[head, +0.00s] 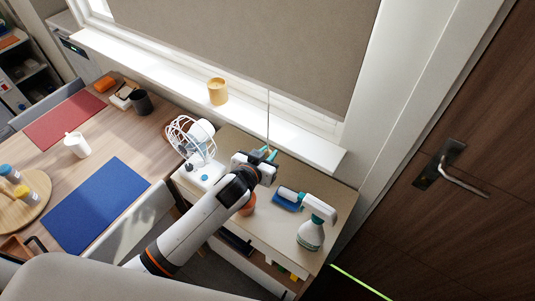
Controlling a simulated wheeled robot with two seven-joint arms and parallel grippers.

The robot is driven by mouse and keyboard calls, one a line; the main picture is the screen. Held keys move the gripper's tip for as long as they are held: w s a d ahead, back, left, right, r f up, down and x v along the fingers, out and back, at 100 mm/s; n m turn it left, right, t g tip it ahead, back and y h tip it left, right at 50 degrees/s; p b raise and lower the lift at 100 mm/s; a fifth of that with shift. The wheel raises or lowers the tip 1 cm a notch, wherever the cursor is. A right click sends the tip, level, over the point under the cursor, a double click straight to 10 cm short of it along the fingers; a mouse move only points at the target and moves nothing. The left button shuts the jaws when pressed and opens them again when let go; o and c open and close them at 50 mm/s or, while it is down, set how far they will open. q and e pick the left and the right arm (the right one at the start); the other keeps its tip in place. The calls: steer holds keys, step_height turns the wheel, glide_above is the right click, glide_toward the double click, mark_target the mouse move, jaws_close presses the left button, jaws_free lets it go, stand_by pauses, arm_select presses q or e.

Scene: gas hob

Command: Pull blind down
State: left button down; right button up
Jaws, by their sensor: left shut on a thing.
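The beige blind (245,40) hangs over the window at the top of the head view. Its lower edge is above the white sill, with a bright strip of window below. A thin pull cord (268,115) runs down from near that lower edge to my left gripper (267,155). My left gripper is shut on the cord above the small cabinet; teal parts show at its tips. The cord's lower end is hidden by the gripper. My right gripper is not in view.
Below my left gripper, a cabinet top (335,195) holds a spray bottle (310,235), a blue brush (287,201) and a white fan (190,140). A yellow cup (217,91) stands on the sill (170,78). A dining table (110,131) is left, a door (455,190) right.

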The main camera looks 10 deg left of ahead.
arm_select(q)
steer(key=f+b, duration=0.2)
steer(key=f, duration=0.1)
steer(key=f+b, duration=0.1)
steer(key=shift+s+d+f, duration=0.2)
steer(key=shift+d+f, duration=0.1)
steer(key=shift+d, duration=0.1)
steer(key=shift+s+r, duration=0.1)
steer(key=c, duration=1.2)
jaws_free()
steer(key=shift+d, duration=0.1)
steer(key=shift+c, duration=0.2)
steer(key=shift+d, duration=0.1)
steer(key=shift+r, duration=0.1)
steer(key=b+v, duration=0.1)
steer(key=v, duration=1.1)
steer(key=shift+s+h, duration=0.25)
steer(key=shift+h, duration=0.05)
